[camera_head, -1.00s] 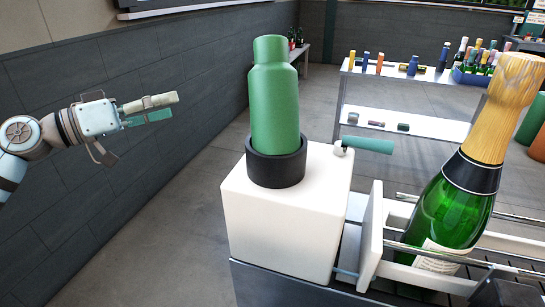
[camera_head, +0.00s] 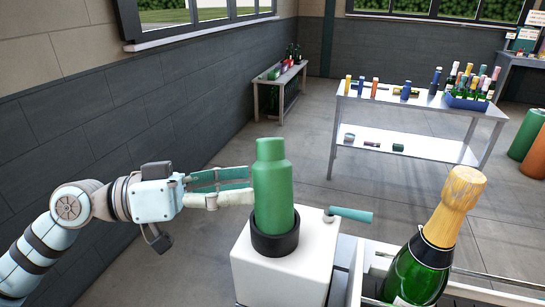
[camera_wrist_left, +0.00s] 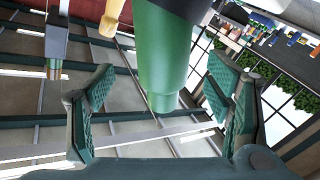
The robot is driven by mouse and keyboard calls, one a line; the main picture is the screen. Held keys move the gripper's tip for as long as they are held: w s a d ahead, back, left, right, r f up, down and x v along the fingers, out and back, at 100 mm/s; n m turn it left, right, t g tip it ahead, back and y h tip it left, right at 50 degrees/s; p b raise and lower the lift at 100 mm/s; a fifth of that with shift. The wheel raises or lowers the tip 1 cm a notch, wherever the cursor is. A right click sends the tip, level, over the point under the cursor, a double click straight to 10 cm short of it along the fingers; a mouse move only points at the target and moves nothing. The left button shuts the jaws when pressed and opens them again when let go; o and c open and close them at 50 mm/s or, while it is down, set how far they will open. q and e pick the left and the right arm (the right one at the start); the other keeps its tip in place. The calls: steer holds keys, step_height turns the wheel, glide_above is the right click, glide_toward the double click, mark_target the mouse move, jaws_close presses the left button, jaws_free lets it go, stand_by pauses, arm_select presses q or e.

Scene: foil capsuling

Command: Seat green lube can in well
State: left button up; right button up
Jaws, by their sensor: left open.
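The green lube can (camera_head: 272,185) stands in the black ring-shaped well (camera_head: 276,243) on top of a white block (camera_head: 280,277). Its lower end is hidden inside the ring, so how deep it sits cannot be told. My left gripper (camera_head: 238,187) is at the can's left side, fingers pointing at its upper body. In the left wrist view, the can (camera_wrist_left: 163,60) shows between the two spread, green-padded fingers (camera_wrist_left: 160,85), with gaps on both sides. The left gripper is open. My right gripper is not in view.
A teal lever (camera_head: 350,215) sticks out behind the block. A gold-foiled green bottle (camera_head: 425,262) stands to the right in a white-railed holder. Behind is a table (camera_head: 425,105) with small coloured pieces and bottles. The floor between is clear.

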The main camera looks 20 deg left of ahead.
mark_target(272, 184)
arm_select(q)
steer(key=p+x, duration=0.2)
steer(key=x, duration=0.2)
steer(key=shift+w+d+f+p, duration=0.1)
steer(key=shift+w+d+p, duration=0.1)
steer(key=shift+d+p, duration=0.15)
steer(key=shift+w+d+f, duration=0.15)
steer(key=shift+w+d, duration=0.05)
steer(key=shift+d, duration=0.15)
steer(key=shift+s+a, duration=0.1)
steer(key=shift+a, duration=0.05)
steer(key=c, duration=0.5)
jaws_close()
